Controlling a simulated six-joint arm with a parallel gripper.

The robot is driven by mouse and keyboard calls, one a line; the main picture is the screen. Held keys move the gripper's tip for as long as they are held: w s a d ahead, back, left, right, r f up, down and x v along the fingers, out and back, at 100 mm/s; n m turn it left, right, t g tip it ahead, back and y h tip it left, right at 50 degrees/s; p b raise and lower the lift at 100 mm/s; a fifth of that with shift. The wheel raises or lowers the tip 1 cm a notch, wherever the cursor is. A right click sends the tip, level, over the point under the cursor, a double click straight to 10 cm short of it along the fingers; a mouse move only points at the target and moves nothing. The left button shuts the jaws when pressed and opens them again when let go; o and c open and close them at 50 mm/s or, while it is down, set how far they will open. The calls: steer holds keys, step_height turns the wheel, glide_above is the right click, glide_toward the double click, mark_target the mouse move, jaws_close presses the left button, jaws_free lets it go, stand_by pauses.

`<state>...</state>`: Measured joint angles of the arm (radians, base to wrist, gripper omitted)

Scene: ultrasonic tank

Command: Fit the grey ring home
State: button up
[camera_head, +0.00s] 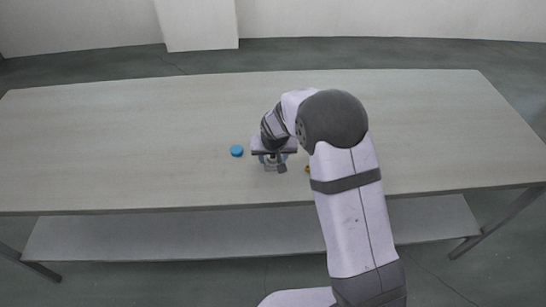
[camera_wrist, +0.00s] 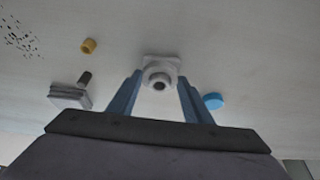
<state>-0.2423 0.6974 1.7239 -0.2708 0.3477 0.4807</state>
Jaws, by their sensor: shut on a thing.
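In the wrist view, the grey ring (camera_wrist: 160,75) is a pale round piece with a dark central hole. It sits between the two blue-grey fingers of my gripper (camera_wrist: 158,92), which is shut on it. A pale square piece (camera_wrist: 149,61) shows just beyond the ring; I cannot tell whether they touch. To the left, a dark upright peg (camera_wrist: 84,78) stands by a grey square block (camera_wrist: 68,96). In the head view, my gripper (camera_head: 274,163) is low over the table, and my arm hides most of what is around it.
A blue disc (camera_wrist: 213,101) lies right of my fingers; it also shows in the head view (camera_head: 236,150). An orange ring (camera_wrist: 88,45) lies on the table (camera_head: 130,140), mostly hidden by my arm in the head view. The table's left and right sides are clear.

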steer(key=shift+f, duration=0.1)
stand_by(0.7)
steer(key=o, duration=1.1)
steer(key=shift+o, duration=0.2)
steer(key=b+v, duration=0.2)
steer(key=v, duration=0.5)
steer(key=shift+s, duration=0.1)
